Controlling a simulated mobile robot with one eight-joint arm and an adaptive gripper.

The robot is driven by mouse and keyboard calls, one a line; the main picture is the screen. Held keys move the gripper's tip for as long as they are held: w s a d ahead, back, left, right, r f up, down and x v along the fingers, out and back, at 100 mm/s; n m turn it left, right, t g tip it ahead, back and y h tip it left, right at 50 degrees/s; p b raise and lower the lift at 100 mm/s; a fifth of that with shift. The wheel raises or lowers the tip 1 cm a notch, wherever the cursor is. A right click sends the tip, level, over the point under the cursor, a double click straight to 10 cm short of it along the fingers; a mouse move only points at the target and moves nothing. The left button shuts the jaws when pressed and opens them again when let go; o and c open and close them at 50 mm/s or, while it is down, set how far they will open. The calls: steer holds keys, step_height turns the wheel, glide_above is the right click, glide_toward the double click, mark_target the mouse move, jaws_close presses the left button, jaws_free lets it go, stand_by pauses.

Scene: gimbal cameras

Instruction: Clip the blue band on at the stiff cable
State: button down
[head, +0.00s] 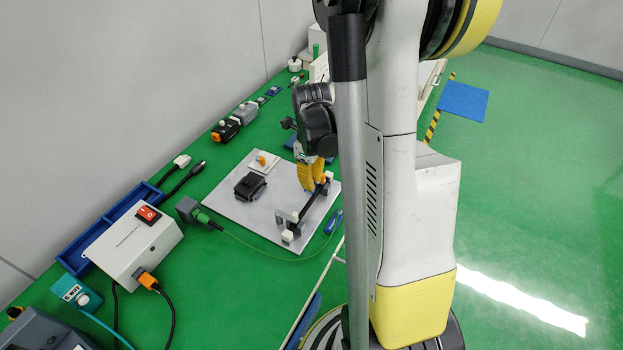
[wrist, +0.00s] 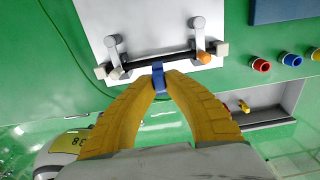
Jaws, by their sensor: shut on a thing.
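The stiff cable (wrist: 140,63) is a black bar running across the wrist view between two grey posts with pale end blocks. It also shows in the head view (head: 313,211). The blue band (wrist: 158,78) is between the yellow fingertips of my gripper (wrist: 160,84), which is shut on it. The band's upper end meets the cable near its middle; I cannot tell whether it is around the cable or only against it. In the head view my gripper (head: 314,176) is over the cable's far part, and the band is hidden there.
The cable's stand is on a white board (head: 240,205) with a black block (head: 250,187). An orange piece (wrist: 203,58) sits by the right post. Red (wrist: 261,65) and blue (wrist: 291,60) round pieces lie to the right, near a grey tray (wrist: 265,98). A white switch box (head: 133,243) stands at left.

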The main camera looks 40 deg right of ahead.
steer(key=shift+f, duration=0.4)
steer(key=shift+f, duration=0.1)
steer(key=shift+f+b, duration=1.3)
steer(key=shift+f, duration=0.05)
steer(key=shift+f+b, duration=1.75)
steer(key=shift+b, duration=0.15)
stand_by(0.8)
steer(key=c, duration=1.4)
jaws_free()
steer(key=shift+c, duration=0.2)
